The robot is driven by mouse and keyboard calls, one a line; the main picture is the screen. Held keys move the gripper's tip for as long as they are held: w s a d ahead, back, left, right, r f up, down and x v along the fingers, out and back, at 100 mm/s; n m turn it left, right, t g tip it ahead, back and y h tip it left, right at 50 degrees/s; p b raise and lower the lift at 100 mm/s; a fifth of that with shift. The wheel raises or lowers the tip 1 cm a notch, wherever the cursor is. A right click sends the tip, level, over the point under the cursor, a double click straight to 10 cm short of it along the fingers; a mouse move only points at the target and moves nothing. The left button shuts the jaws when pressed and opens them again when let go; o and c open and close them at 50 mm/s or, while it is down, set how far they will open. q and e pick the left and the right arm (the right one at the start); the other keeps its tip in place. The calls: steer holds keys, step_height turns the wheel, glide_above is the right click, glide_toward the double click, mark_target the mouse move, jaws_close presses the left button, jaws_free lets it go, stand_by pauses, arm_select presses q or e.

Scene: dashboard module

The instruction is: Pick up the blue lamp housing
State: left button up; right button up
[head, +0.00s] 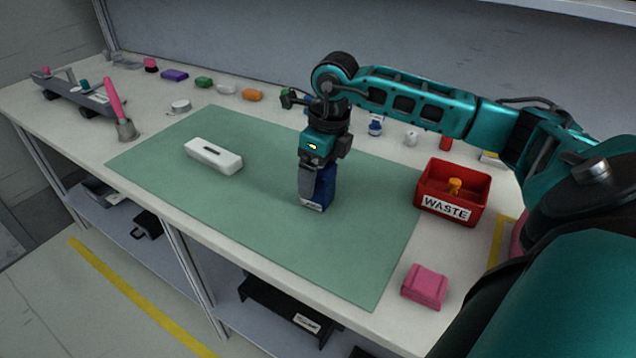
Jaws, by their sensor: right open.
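The blue lamp housing (325,185) is a dark blue block with a pale label low on its front. It stands upright on the green mat, right of the mat's middle. My right gripper (309,190) is open and points straight down at the housing. A grey finger covers the left part of its front. The other finger is hidden, so I cannot tell whether the fingers touch the housing. My left gripper is not in view.
A white block with a slot (213,156) lies on the green mat (270,235). The red WASTE bin (447,212) stands to the right, holding an orange piece. A pink block (425,287) is at the front right. Several small coloured parts line the back; the mat's front is clear.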

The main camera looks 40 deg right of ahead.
step_height(320, 180, down, 2)
steer(key=shift+w+f, duration=0.15)
steer(key=shift+c, duration=0.4)
steer(key=c, duration=1.1)
